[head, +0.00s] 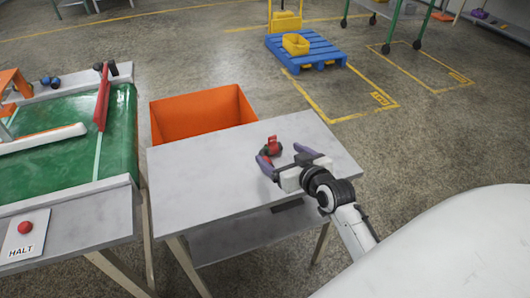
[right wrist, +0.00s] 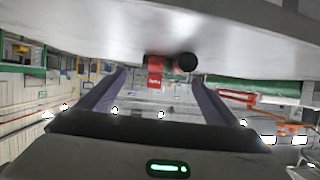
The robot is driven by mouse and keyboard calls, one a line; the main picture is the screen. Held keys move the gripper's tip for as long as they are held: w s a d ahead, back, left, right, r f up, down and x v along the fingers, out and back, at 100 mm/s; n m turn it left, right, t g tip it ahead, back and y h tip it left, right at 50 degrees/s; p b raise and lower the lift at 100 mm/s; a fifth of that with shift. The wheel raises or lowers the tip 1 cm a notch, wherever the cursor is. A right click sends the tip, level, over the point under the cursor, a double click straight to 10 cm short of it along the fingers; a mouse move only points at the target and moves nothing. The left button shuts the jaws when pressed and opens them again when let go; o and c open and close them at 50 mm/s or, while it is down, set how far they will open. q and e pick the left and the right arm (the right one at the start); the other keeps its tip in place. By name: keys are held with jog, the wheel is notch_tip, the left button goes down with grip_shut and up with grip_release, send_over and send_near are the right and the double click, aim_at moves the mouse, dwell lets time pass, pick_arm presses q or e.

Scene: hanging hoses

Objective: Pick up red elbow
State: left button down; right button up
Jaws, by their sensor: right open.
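The red elbow (head: 271,146), a small red fitting with dark ends, rests on the grey table (head: 190,165) near its back edge. My right gripper (head: 279,153) is low over the table, its purple fingers open and pointing toward the elbow. In the right wrist view the red elbow (right wrist: 155,72) with its round black end appears just ahead of and between the open fingertips (right wrist: 158,78). I cannot tell whether either finger touches it. My left gripper is not in view.
An orange bin (head: 195,113) stands behind the table. At left is a green conveyor (head: 70,120) with a red bar (head: 103,97) and a HALT button (head: 25,227). A blue pallet (head: 305,48) with a yellow crate (head: 295,43) is farther back. The table's left part is clear.

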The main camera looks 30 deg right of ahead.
aim_at(270, 148)
jog(key=shift+b+x, duration=0.35)
jog(key=shift+x, duration=2.75)
jog(key=shift+a+r, duration=0.2)
jog(key=shift+a, duration=0.05)
jog(key=c, duration=1.1)
